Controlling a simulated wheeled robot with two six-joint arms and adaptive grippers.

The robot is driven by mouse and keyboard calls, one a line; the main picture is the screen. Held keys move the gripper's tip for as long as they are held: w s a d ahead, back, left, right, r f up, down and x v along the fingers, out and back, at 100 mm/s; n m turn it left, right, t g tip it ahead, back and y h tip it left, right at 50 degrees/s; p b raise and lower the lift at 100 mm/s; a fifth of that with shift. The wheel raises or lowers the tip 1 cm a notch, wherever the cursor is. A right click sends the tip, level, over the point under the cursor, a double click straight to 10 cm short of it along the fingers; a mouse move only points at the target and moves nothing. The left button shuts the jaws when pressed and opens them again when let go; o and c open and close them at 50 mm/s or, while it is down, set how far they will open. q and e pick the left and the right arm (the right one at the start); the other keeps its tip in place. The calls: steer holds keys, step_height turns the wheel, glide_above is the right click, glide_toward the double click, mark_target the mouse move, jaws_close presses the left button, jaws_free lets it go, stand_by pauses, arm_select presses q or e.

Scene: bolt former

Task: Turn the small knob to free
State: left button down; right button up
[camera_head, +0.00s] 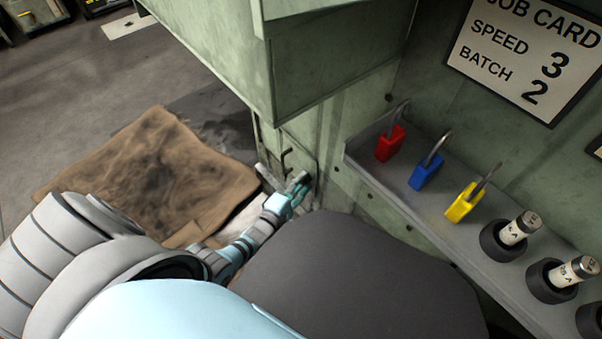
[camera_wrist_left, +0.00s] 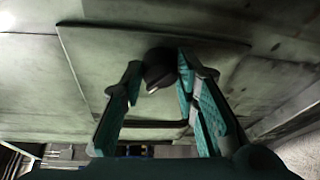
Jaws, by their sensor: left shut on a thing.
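The small knob (camera_wrist_left: 158,68) is dark and round with a pale mark on it. It sits on a greenish-grey panel (camera_wrist_left: 90,60), between the two teal fingers of my left gripper (camera_wrist_left: 158,85) in the left wrist view. In the head view my left gripper (camera_head: 299,184) reaches the low panel on the machine's side and is shut on the knob, which its fingers mostly hide. The knob's exact turned position is hard to read. My right gripper is not in view.
A shelf (camera_head: 350,160) to the right holds a red padlock (camera_head: 390,144), a blue padlock (camera_head: 425,173), a yellow padlock (camera_head: 464,204) and fuses in dark holders (camera_head: 503,241). A job card (camera_head: 525,50) reads speed 3, batch 2. A stained brown mat (camera_head: 150,175) lies on the floor.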

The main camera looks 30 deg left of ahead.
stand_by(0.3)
arm_select(q)
steer(key=c, duration=1.2)
jaws_free()
steer(key=s, duration=0.4)
steer(key=s+r, duration=0.1)
steer(key=s, duration=0.7)
steer(key=shift+r, duration=0.15)
